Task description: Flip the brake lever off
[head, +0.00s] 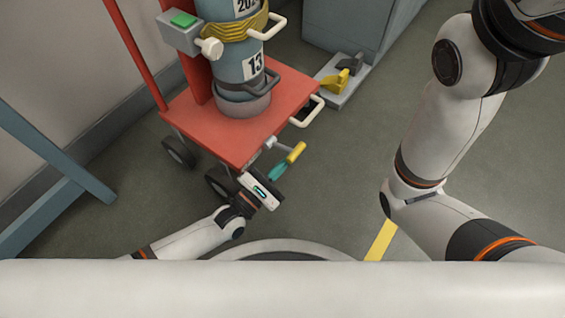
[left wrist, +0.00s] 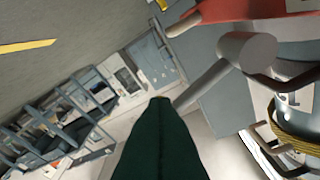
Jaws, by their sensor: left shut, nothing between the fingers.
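The brake lever (head: 296,152) has a yellow grip and a grey pivot, and sticks out from the near right corner of the red cart (head: 205,135). My left gripper (head: 278,172) has teal fingers, shut and empty, close below the yellow grip. I cannot tell whether they touch it. In the left wrist view the shut dark green fingers (left wrist: 160,105) point up the middle. A grey pivot with a rod (left wrist: 247,48) runs down behind their tip. The yellow grip does not show there. My right gripper is not in view; only its arm shows on the right.
A blue cylinder (head: 236,62) stands on the cart, with pale handles beside it. A grey base with a yellow part (head: 337,83) lies right of the cart. A blue frame (head: 50,200) stands at left. The floor right of the lever is clear.

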